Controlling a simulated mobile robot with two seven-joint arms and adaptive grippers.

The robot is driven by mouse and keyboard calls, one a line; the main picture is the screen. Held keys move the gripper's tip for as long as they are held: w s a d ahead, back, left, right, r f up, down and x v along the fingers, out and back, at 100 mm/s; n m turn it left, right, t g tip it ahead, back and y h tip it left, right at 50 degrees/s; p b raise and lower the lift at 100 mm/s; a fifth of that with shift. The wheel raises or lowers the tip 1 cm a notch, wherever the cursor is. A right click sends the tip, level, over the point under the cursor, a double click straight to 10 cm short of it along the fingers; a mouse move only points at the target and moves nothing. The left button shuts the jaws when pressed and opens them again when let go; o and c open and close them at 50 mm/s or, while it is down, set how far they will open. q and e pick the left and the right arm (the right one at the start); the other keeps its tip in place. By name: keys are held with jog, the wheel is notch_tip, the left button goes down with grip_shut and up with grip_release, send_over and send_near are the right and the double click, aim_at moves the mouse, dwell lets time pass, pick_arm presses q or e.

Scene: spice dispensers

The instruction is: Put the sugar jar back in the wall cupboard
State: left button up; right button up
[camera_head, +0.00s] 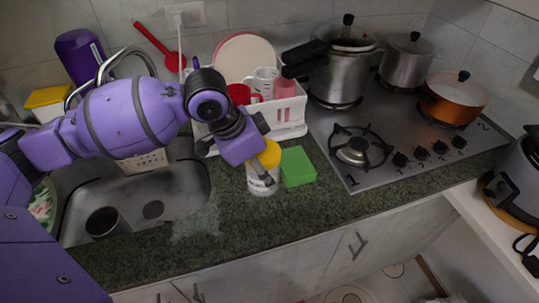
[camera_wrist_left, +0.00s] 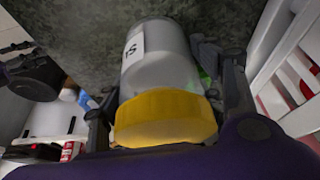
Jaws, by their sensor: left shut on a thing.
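The sugar jar (camera_head: 262,180) is a white jar with a yellow lid and stands upright on the dark counter, left of a green block. In the left wrist view the jar (camera_wrist_left: 160,65) shows a white label with black letters, only partly readable. My left gripper (camera_head: 261,165) reaches it from the upper left and is shut on it, with one finger on each side near the lid (camera_wrist_left: 165,118). The gripper also shows in the left wrist view (camera_wrist_left: 168,95). The wall cupboard cannot be made out. My right gripper is not in view.
A green block (camera_head: 297,167) is close beside the jar on its right. A white dish rack (camera_head: 291,130) with cups and a plate stands behind. The sink (camera_head: 190,185) is at left, the stove (camera_head: 385,165) with pots at right. The counter in front is clear.

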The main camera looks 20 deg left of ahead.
pick_arm(q)
jog(key=o, duration=1.3)
jog(key=shift+f, duration=0.1)
jog(key=o, duration=0.5)
